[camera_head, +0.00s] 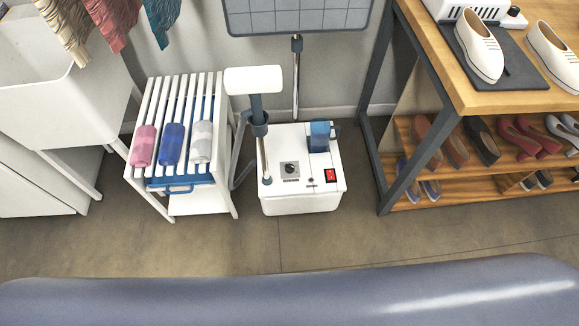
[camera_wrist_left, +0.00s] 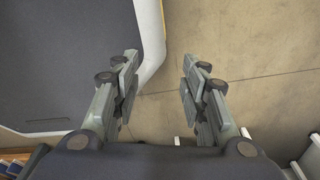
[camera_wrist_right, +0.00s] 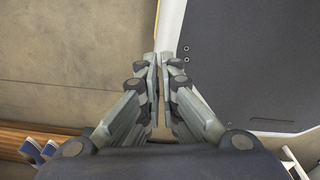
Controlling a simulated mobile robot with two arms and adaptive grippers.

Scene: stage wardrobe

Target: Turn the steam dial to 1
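The steam dial (camera_head: 290,168) is a small dark knob on a pale square plate, on top of the white steamer base (camera_head: 301,195). Its numbers and pointer are too small to read in the head view. A red switch (camera_head: 331,175) sits to the right of the dial. Neither gripper shows in the head view. My left gripper (camera_wrist_left: 155,75) is open and empty over bare floor in the left wrist view. My right gripper (camera_wrist_right: 161,60) has its fingertips together, with nothing seen between them. The dial is in neither wrist view.
A white slatted rack (camera_head: 160,92) with several rolled cloths stands left of the steamer. A wooden shelf table (camera_head: 545,98) with shoes stands to the right. The steamer's pole (camera_head: 296,85) and white head (camera_head: 254,79) rise above the base. Bare floor (camera_head: 230,244) lies in front.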

